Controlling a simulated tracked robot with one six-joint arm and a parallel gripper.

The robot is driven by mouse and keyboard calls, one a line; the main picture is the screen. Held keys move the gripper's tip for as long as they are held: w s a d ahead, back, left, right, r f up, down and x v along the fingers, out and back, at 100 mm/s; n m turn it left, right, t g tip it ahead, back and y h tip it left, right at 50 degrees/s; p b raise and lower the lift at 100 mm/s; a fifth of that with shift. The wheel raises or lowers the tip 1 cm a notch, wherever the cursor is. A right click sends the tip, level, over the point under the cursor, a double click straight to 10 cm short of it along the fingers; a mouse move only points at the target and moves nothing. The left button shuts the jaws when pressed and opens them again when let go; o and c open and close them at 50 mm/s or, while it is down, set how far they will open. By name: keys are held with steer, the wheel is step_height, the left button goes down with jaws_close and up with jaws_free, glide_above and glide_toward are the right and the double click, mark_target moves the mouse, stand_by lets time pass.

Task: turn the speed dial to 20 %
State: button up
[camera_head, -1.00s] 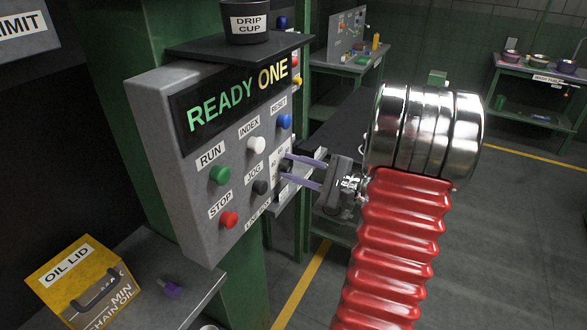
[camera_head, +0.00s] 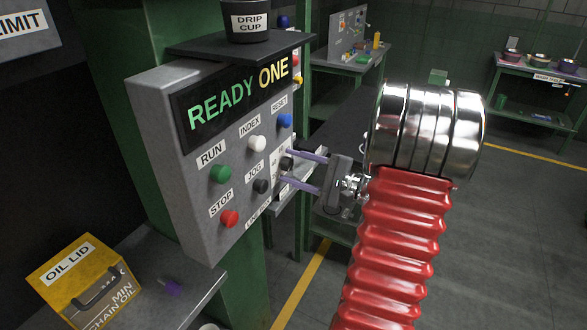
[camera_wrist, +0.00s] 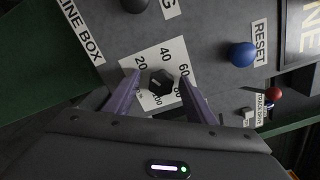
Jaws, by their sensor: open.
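The speed dial (camera_wrist: 160,82) is a black, faceted knob on a white scale plate (camera_wrist: 166,52) with 20, 40, 60, 80 and more marks, some partly hidden. In the wrist view my gripper (camera_wrist: 157,84) is open, with one purple finger on each side of the knob. A gap shows between each finger and the knob in that view. In the head view the knob (camera_head: 287,163) shows between the fingertips at the panel's right edge. I cannot tell which mark the knob points to.
The line box (camera_head: 170,150) carries a display reading READY ONE, a green RUN button (camera_head: 221,174), a red STOP button (camera_head: 229,219), a white INDEX button (camera_head: 257,144), a black JOG button (camera_head: 262,186) and a blue RESET button (camera_wrist: 242,54) close to the dial.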

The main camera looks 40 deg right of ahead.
steer(key=v, duration=1.3)
steer(key=shift+s, duration=0.4)
steer(key=shift+d, duration=0.15)
steer(key=s+a+f+n+g, duration=0.25)
steer(key=a+f+g, duration=0.25)
steer(key=a+g, duration=0.25)
steer(key=s+a+f+n+g, duration=0.25)
steer(key=a+f+g, duration=0.3)
steer(key=a, duration=0.35)
steer(key=w+a+r+n+h, duration=0.1)
steer(key=a+r+n+h, duration=0.2)
steer(key=a+r+n, duration=0.3)
steer(key=a+r+n+t+h, duration=0.1)
steer(key=a+r+n+h, duration=0.2)
steer(key=a+r+n, duration=0.4)
steer(key=a+n, duration=0.1)
steer(key=a, duration=0.5)
steer(key=shift+w+a+n+t, duration=0.3)
steer(key=shift+w+a+n, duration=0.05)
steer(key=shift+w+n, duration=0.05)
